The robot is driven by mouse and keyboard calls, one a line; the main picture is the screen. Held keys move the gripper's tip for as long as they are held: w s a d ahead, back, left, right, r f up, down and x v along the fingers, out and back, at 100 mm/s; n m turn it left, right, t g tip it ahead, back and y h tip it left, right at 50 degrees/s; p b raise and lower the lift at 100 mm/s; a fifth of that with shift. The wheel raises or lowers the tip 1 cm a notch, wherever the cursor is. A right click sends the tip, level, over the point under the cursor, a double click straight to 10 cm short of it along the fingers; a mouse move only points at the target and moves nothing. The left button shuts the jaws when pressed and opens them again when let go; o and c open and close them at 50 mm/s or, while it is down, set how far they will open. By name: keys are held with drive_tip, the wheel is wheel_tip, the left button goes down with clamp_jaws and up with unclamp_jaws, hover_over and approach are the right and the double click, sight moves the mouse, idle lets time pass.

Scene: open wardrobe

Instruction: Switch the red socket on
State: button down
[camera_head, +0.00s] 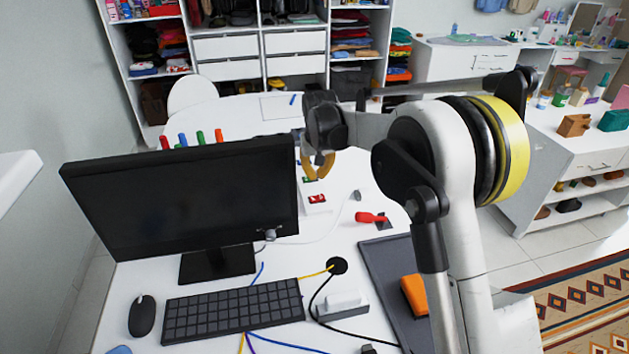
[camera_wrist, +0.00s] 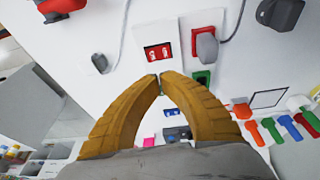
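A red double-rocker switch (camera_head: 317,199) sits on a white socket block on the desk. In the wrist view the red switch (camera_wrist: 158,52) is just beyond my fingertips, with white marks on its two rockers. Its on or off state cannot be told. My gripper (camera_head: 314,178) is above the block, slightly behind the red switch in the head view. In the wrist view the yellow fingers of my gripper (camera_wrist: 160,77) come together at the tips with nothing between them. Whether they touch the block cannot be told.
A monitor (camera_head: 185,195) stands left of my gripper. A red-handled object (camera_head: 371,217) lies to the right. A keyboard (camera_head: 233,310) lies in front.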

drive_tip(key=v, duration=0.2)
drive_tip(key=p+v, duration=0.1)
drive_tip(key=v, duration=0.2)
drive_tip(key=shift+d, duration=0.2)
drive_tip(key=shift+w, duration=0.1)
drive_tip(key=p, duration=0.2)
approach(319, 194)
drive_tip(key=x, duration=0.6)
drive_tip(key=shift+w+a+f, duration=0.15)
drive_tip(key=shift+f, duration=0.2)
drive_tip(key=shift+f+b, duration=0.3)
drive_tip(key=shift+f, duration=0.15)
